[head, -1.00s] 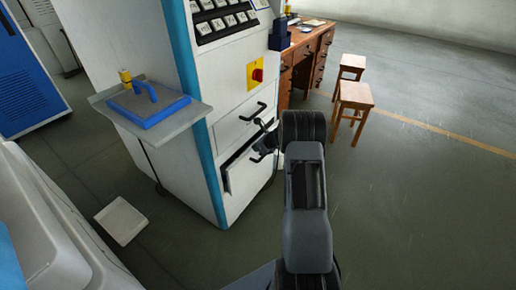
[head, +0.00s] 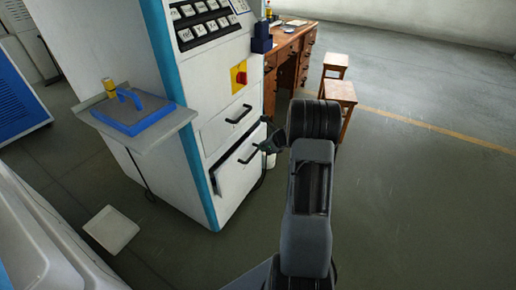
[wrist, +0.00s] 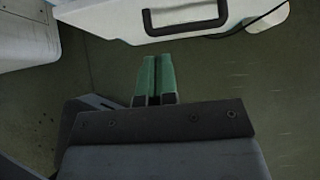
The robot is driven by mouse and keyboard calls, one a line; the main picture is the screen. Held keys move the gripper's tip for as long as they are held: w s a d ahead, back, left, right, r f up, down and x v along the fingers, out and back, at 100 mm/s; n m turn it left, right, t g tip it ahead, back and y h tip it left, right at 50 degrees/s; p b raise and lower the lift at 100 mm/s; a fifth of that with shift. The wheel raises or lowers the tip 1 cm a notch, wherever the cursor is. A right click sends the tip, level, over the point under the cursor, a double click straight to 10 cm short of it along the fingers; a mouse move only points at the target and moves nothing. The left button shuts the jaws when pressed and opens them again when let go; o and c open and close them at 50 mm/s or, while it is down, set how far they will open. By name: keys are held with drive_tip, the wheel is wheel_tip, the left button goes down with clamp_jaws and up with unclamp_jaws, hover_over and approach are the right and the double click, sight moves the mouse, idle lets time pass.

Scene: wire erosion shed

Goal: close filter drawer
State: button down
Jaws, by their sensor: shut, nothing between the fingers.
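The white machine cabinet has two drawers in its front. I cannot tell which drawer is the filter drawer. My gripper (head: 268,147) is in front of the lower drawer's right part, partly hidden by my arm. In the wrist view its green fingertips (wrist: 154,62) are together and empty, just short of a white front with a dark handle (wrist: 186,27).
The upper drawer (head: 226,125) looks shut. A grey side shelf (head: 150,140) holds a blue tool (head: 135,117). A wooden desk (head: 289,55) and two stools (head: 340,92) stand behind. A pale square plate (head: 111,229) lies on the floor. The floor at right is clear.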

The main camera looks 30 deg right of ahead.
drive_tip(key=t+y+b, duration=0.2)
drive_tip(key=t+b, duration=0.3)
drive_tip(key=b, duration=0.6)
approach(238, 154)
drive_tip(key=shift+y, duration=0.3)
drive_tip(key=b+x, duration=0.1)
drive_tip(key=x, duration=0.2)
drive_tip(key=f+b+x, duration=0.1)
drive_tip(key=b+x, duration=0.1)
drive_tip(key=shift+w+a, duration=0.1)
drive_tip(key=shift+w, duration=0.1)
drive_tip(key=shift+w+a+b, duration=0.3)
drive_tip(key=shift+w+a, duration=0.05)
drive_tip(key=shift+w, duration=0.35)
